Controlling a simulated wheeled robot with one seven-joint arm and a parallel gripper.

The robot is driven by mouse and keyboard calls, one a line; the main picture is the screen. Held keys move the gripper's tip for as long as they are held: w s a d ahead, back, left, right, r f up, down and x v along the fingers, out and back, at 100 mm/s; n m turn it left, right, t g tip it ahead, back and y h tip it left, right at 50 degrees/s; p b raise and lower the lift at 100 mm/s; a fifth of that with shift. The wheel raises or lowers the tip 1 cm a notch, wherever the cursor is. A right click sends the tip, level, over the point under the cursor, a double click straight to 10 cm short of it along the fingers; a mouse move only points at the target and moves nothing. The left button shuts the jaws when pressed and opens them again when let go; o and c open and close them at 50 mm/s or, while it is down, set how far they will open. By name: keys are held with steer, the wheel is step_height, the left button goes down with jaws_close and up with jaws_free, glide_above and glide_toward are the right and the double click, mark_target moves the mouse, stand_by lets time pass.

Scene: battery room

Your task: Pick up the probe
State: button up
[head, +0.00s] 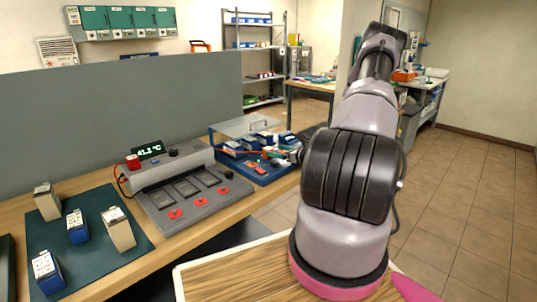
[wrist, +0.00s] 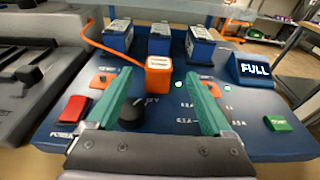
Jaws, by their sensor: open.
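Whether the fingertips reach down to the block's level is unclear. In the head view my gripper (head: 297,156) is partly hidden by my arm, at the right end of the blue charger (head: 262,178); the orange block is not clear there.
Blue batteries (wrist: 117,37) stand behind the block. A black knob (wrist: 132,113), a red button (wrist: 74,109), a green button (wrist: 278,123) and a FULL display (wrist: 254,68) surround it. A clear cover (head: 243,127) rises behind the charger. The grey station (head: 190,195) stands left.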

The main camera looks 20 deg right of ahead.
mark_target(271, 149)
steer(key=x, duration=0.5)
steer(key=shift+w+a, duration=0.2)
steer(key=shift+w, duration=0.1)
jaws_close()
